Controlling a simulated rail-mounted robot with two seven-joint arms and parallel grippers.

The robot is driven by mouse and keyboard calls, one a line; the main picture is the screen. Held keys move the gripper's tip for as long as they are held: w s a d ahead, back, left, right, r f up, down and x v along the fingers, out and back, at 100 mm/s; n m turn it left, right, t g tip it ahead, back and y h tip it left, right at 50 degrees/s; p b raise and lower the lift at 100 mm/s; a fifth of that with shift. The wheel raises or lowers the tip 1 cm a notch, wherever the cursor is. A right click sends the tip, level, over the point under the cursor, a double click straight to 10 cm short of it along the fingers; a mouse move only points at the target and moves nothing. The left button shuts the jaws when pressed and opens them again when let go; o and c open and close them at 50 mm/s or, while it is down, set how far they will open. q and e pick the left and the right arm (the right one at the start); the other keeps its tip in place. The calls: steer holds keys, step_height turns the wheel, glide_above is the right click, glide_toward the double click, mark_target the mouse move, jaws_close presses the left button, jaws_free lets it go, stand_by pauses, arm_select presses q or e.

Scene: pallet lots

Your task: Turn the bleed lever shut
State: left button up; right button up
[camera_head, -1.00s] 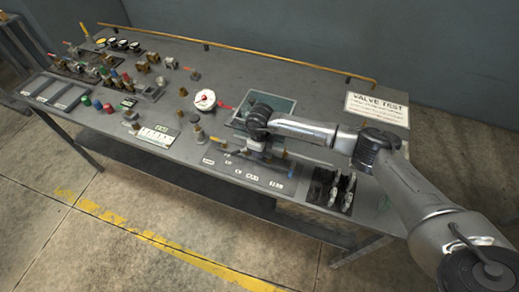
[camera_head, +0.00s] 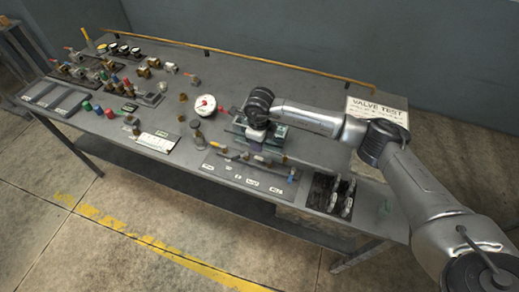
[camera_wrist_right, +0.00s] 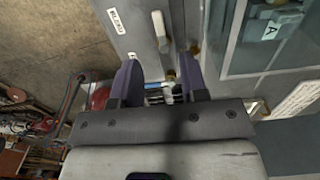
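My right gripper (camera_head: 256,148) is low over the back edge of a grey labelled panel (camera_head: 248,179) at the bench front. In the right wrist view its two purple fingers (camera_wrist_right: 160,80) are apart. A small pale fitting with a brownish tip (camera_wrist_right: 168,88) shows between them; I cannot tell whether they touch it. A white cylinder (camera_wrist_right: 160,30) shows just beyond the fingers. A rod and small fittings lie along the panel, with a blue piece (camera_head: 293,173) at its right end. I cannot tell which part is the bleed lever. My left gripper is out of view.
A white round gauge (camera_head: 205,104) and a red handle (camera_head: 223,110) are left of my right gripper. A dark rack (camera_head: 328,192) stands to its right. A VALVE TEST sign (camera_head: 377,108) is at the back right. Several valves and fittings crowd the bench's left half.

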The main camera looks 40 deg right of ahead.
step_height(320, 180, up, 6)
steer(key=shift+f, duration=0.1)
stand_by(0.5)
